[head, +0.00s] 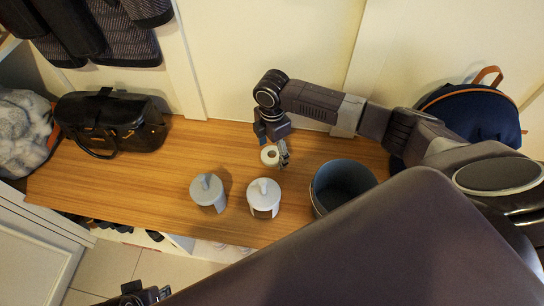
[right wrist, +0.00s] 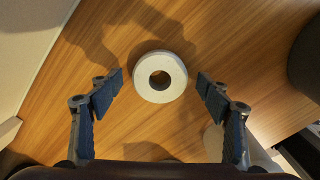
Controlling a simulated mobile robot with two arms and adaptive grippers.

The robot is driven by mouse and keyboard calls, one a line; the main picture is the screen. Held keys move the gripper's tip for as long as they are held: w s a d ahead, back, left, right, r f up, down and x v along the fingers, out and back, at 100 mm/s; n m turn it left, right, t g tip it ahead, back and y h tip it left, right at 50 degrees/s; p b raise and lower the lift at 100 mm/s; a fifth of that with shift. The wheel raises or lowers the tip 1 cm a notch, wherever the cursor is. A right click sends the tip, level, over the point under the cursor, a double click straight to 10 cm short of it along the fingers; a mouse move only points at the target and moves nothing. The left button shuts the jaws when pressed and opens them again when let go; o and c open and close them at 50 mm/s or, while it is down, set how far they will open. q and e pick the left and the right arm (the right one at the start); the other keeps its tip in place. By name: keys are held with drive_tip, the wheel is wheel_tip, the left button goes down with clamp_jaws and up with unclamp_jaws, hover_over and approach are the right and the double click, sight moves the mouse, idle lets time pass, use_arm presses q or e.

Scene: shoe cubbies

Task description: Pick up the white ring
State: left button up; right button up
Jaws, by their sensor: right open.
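The white ring (head: 269,155) lies flat on the wooden bench top, near the wall side. In the right wrist view the white ring (right wrist: 160,55) shows its dark round hole and sits between and slightly beyond the two fingertips. My right gripper (head: 276,142) is open above it, with a gap on each side of the ring. The right fingers also show in the right wrist view (right wrist: 160,82). A small dark part at the bottom edge of the head view may be my left gripper (head: 140,294); its jaws cannot be made out.
A black handbag (head: 112,122) is at the left; a navy backpack (head: 470,118) is at the right. The bench (head: 160,180) is clear left of the containers.

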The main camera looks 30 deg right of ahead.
drive_tip(key=shift+f, duration=0.1)
drive_tip(key=c, duration=1.3)
